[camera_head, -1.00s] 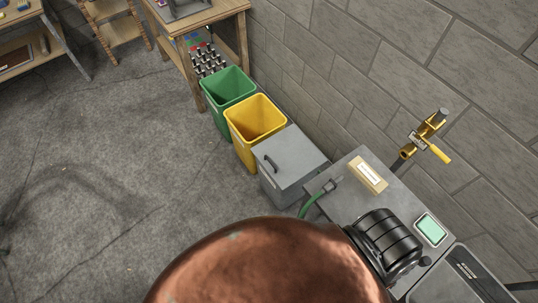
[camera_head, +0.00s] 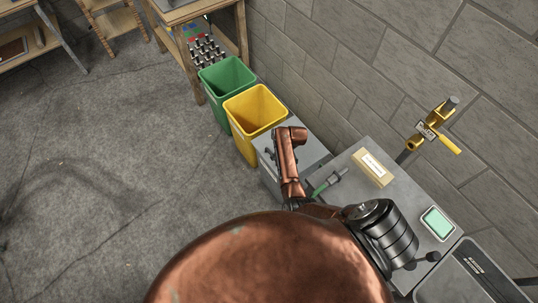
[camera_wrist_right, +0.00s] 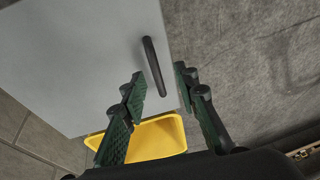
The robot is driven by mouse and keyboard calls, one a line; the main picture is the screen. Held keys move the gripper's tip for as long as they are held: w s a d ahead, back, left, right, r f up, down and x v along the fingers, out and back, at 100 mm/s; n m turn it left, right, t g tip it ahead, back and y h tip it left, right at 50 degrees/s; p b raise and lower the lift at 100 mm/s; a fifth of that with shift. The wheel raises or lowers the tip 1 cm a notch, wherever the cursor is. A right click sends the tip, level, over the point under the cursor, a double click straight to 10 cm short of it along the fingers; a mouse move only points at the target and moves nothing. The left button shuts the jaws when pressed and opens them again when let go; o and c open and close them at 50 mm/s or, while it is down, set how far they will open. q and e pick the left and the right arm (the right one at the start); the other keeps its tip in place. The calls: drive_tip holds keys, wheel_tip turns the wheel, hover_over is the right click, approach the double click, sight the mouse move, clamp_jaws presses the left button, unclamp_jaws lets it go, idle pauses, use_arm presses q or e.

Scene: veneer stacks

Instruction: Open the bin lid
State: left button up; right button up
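The grey bin with a flat grey lid (camera_head: 312,150) stands against the wall in the head view, partly covered by my right arm. In the right wrist view the lid (camera_wrist_right: 80,60) fills the upper left, with a black bar handle (camera_wrist_right: 153,66) near its edge. The lid lies closed. My right gripper (camera_wrist_right: 160,82) is open, its green-padded fingers on either side of the handle's near end as seen in that view. Contact with the handle cannot be made out. My left gripper is not in view.
A yellow open bin (camera_head: 253,110) and a green open bin (camera_head: 226,85) stand beside the grey bin. The floor left of the bins is clear.

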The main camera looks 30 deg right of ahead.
drive_tip(key=shift+m+t+y, duration=0.3)
drive_tip(key=shift+t, duration=0.2)
drive_tip(key=w+f+b, duration=0.1)
drive_tip(key=w+f, duration=0.1)
drive_tip(key=w+f+b, duration=0.2)
drive_tip(key=f, duration=0.1)
drive_tip(key=shift+d, duration=0.1)
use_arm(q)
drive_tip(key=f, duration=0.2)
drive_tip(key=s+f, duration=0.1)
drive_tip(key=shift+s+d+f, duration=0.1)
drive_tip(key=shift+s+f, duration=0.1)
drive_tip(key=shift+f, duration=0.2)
use_arm(e)
drive_tip(key=shift+c, duration=0.6)
clamp_jaws()
